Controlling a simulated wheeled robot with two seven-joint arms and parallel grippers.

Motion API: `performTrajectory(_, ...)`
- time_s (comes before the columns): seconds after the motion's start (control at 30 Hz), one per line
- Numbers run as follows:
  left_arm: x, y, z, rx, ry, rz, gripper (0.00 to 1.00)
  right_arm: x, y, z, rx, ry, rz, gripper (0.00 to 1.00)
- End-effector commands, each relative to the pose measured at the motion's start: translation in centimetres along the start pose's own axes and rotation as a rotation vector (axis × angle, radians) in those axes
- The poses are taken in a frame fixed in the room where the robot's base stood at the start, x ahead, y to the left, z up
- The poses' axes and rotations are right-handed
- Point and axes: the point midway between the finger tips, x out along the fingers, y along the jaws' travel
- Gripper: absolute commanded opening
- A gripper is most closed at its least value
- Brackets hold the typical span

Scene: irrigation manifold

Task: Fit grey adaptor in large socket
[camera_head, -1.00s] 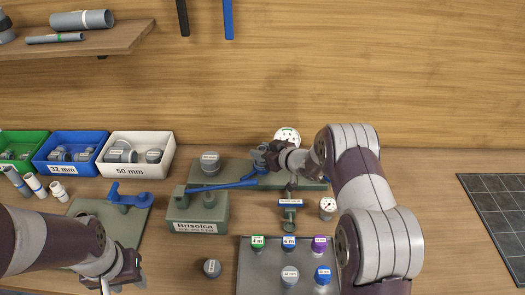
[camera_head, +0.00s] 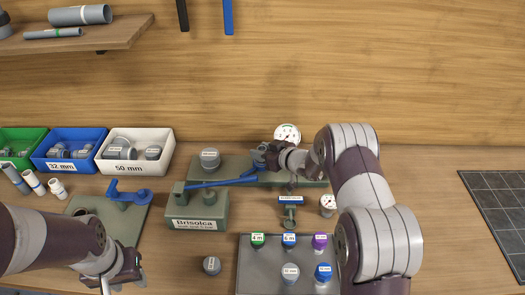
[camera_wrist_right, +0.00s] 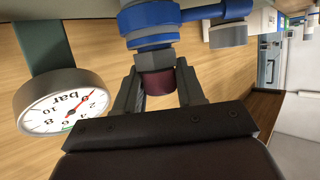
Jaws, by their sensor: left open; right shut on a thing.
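Grey capped fittings with white labels show in the head view: one stands on the bench (camera_head: 212,265), one on the green base plate (camera_head: 209,159) and one in the grey tray (camera_head: 290,274). I cannot tell which is the adaptor, or pick out the large socket. My right gripper (camera_head: 262,157) is at the back of the green plate, beside a gauge. In the right wrist view its fingers (camera_wrist_right: 160,92) are shut on a dark red collar (camera_wrist_right: 157,82) under a grey hex nut and blue valve (camera_wrist_right: 150,20). My left gripper (camera_head: 130,280) is open and empty at front left.
The pressure gauge (camera_wrist_right: 62,103) is close beside the right gripper. White (camera_head: 136,147) and blue (camera_head: 68,148) bins stand back left. Bench at right is clear up to a dark grid mat (camera_head: 500,215).

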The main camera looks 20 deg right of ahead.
Motion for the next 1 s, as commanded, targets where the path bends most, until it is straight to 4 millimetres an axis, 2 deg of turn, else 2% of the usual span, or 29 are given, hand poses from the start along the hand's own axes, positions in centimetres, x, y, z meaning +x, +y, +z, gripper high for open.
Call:
performTrajectory(0.37,0.12,0.00,0.01,0.000,0.000,0.000,0.43,0.07,-0.05,0.36,0.002,-0.004,0.000,0.03)
performTrajectory(0.4,0.13,0.00,0.02,0.000,0.000,0.000,0.43,0.07,-0.05,0.38,0.002,-0.004,0.000,0.48)
performTrajectory(0.47,0.13,0.00,0.02,0.000,0.000,0.000,0.43,0.07,-0.05,0.37,0.002,-0.004,0.000,0.68)
performTrajectory(0.67,0.12,0.00,0.01,0.000,0.000,0.000,0.43,0.07,-0.03,0.28,0.001,-0.002,0.000,0.68)
performTrajectory(0.73,0.12,0.00,0.01,0.000,0.000,0.000,0.43,0.07,-0.03,0.28,0.001,-0.003,0.000,0.85)
performTrajectory(1.0,0.11,0.00,0.01,0.000,0.000,0.000,0.43,0.06,-0.01,0.23,0.001,-0.002,0.000,0.85)
